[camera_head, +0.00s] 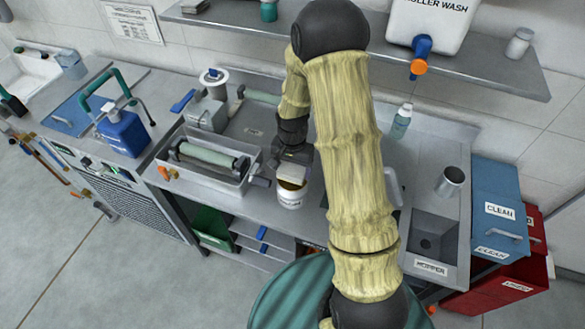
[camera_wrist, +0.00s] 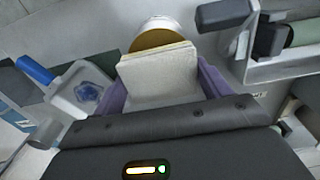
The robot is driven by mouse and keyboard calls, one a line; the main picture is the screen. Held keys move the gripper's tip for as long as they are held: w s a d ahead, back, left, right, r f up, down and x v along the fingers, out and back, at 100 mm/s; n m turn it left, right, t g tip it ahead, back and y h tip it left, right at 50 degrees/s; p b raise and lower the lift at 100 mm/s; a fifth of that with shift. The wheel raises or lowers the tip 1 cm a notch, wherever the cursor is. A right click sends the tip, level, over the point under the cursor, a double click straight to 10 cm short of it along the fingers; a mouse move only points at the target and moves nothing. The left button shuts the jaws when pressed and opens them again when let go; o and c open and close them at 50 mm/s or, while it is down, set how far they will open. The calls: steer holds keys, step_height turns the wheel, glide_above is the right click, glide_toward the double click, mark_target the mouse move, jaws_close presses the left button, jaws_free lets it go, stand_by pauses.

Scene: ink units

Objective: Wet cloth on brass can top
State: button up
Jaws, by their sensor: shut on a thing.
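Beyond the cloth the brass top (camera_wrist: 153,40) shows as a partial disc. The cloth overlaps it in both views; I cannot tell whether they touch.
A tray with a pale green roller (camera_head: 207,155) is close on the left. A grey container (camera_head: 206,114) stands behind it. A spray bottle (camera_head: 401,121), a metal cup (camera_head: 449,181) and a hopper basin (camera_head: 429,243) are to the right. A shelf (camera_head: 490,72) hangs above.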

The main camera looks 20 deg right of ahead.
mark_target(292, 169)
steer(key=shift+r+p, duration=1.35)
steer(key=shift+r, duration=0.75)
steer(key=shift+f, duration=0.1)
